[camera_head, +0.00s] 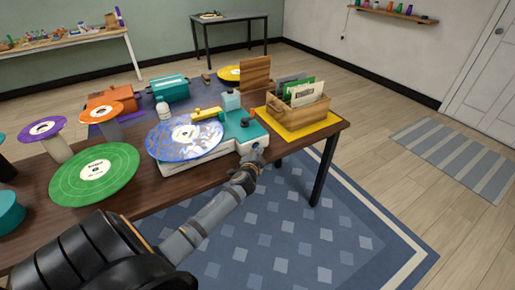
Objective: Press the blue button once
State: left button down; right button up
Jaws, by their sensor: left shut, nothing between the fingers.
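A white record player (195,160) with a blue marbled record (165,140) on it stands near the table's front edge. Its right end has a teal panel (234,130) with small dark and orange controls. I cannot make out a blue button for certain; my gripper covers part of the player's front right corner. My left gripper (257,149) is shut and empty, with its tips at that corner, by the teal panel. I cannot tell whether the tips touch it. My right gripper is out of view.
A wooden crate of record sleeves (305,107) stands on a yellow mat (285,128) just right of the player. A light blue block (231,101) and a yellow object (207,114) lie behind it. A green record (92,174) and several stands fill the table's left.

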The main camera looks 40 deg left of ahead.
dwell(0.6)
pick_arm(q)
jog(key=shift+s+d, duration=0.35)
jog(key=shift+d, duration=0.45)
jog(key=shift+f, duration=0.1)
jog(key=shift+s+d, duration=0.35)
jog(key=shift+d, duration=0.45)
jog(key=shift+s+d, duration=0.3)
jog(key=shift+d, duration=0.45)
jog(key=shift+s+d, duration=0.35)
jog(key=shift+d, duration=0.45)
